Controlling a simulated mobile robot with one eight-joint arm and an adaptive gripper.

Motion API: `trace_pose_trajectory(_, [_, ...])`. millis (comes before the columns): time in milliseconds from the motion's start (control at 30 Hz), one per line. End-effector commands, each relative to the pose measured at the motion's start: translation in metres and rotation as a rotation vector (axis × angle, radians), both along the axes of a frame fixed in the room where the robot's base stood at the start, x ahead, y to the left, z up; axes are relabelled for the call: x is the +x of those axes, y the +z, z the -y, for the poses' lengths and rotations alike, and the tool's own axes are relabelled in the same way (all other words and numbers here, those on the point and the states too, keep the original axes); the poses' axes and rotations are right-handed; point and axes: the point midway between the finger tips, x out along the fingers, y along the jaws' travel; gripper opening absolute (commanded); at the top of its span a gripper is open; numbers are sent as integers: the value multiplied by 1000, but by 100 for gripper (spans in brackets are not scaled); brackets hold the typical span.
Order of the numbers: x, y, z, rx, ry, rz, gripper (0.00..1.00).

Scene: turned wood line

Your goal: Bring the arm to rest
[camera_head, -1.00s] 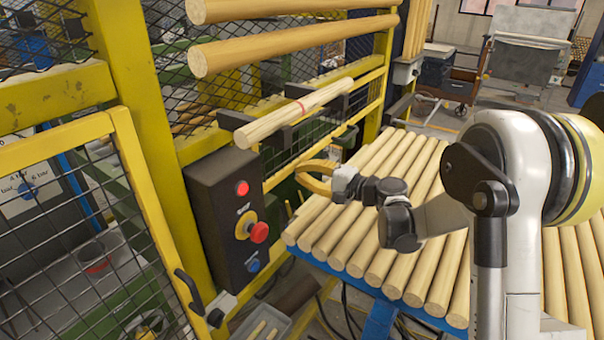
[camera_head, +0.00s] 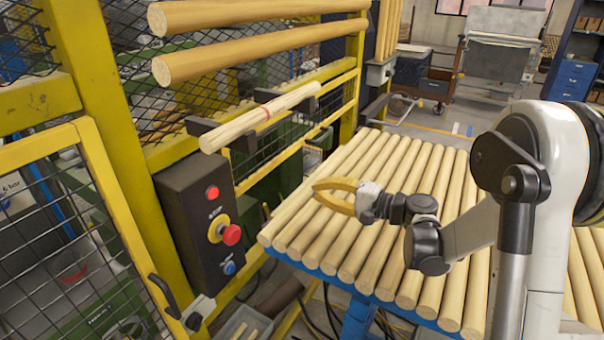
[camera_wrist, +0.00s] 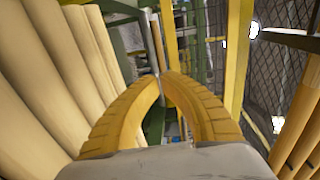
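My gripper (camera_head: 316,187) has two curved yellow fingers and hangs over the near left part of the log table. It points left, toward the yellow fence. In the wrist view the fingertips (camera_wrist: 164,76) come together, with only an empty loop between the fingers. My gripper is shut and holds nothing. My arm is bent and reaches in from the right of the head view.
Turned logs (camera_head: 345,245) lie side by side on a blue-framed table (camera_head: 345,288). A black control box (camera_head: 190,225) carries a red stop button. Open floor lies beyond the table.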

Motion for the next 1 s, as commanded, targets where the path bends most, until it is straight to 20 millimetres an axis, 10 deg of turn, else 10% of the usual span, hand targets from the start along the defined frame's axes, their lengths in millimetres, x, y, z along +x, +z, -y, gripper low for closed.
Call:
trace_pose_trajectory(167, [-22,4,-10,-135,5,-25,0])
trace_pose_trajectory(467, [-119,-4,-12,-640,16,-64,0])
trace_pose_trajectory(800, [-246,-32,44,-1219,39,-13,0])
trace_pose_trajectory(1000, [-285,-43,74,-1430,48,29,0])
